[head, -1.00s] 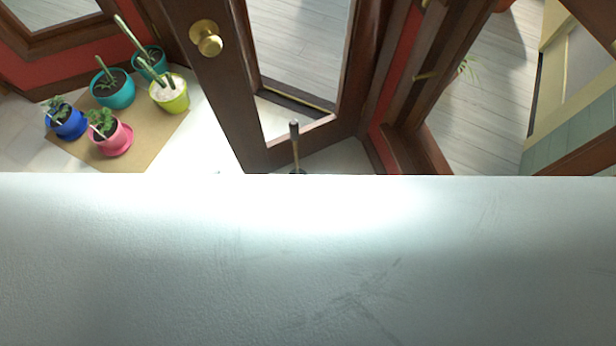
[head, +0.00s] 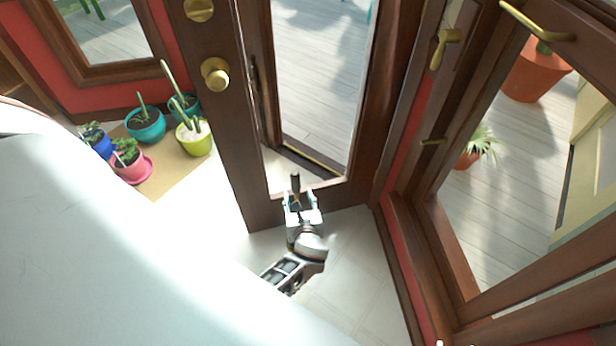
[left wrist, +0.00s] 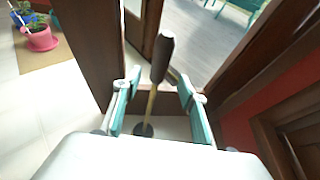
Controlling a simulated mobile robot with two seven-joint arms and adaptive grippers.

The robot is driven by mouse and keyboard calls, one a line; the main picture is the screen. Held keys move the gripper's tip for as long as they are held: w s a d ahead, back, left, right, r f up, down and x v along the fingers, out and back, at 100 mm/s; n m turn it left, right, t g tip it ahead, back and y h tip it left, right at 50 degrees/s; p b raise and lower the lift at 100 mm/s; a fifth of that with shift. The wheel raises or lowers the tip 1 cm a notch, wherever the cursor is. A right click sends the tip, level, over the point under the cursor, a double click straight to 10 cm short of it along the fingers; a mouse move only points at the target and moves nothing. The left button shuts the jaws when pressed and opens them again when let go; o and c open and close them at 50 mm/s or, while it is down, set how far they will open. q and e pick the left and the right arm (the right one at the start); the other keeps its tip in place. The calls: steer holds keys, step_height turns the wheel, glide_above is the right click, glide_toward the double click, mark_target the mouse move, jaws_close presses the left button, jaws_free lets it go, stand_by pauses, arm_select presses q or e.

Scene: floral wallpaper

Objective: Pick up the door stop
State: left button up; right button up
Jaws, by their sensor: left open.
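The door stop stands upright on the floor at the foot of the open wooden door. In the head view its dark top (head: 295,182) shows just beyond my left gripper (head: 302,198), which hides its lower part. In the left wrist view the door stop (left wrist: 161,62) has a dark handle, a brass-coloured rod and a dark round base. There my left gripper (left wrist: 157,100) is open, with one teal-padded finger to each side of the rod. I cannot tell whether either finger touches it. My right gripper is not in view.
The wooden glass door (head: 235,130) stands right behind the door stop. Potted plants (head: 146,122) sit on a tan mat (head: 180,175) to the left. A red wall and wooden window frames (head: 445,260) close off the right. Pale floor (head: 350,260) is clear near the gripper.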

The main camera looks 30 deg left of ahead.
mark_target(297, 186)
arm_select(q)
steer(key=b+x, duration=0.1)
steer(key=x, duration=0.6)
steer(key=shift+w+a+r, duration=0.1)
steer(key=shift+a+r, duration=0.05)
jaws_close()
steer(key=shift+w+r, duration=0.2)
steer(key=shift+r, duration=0.15)
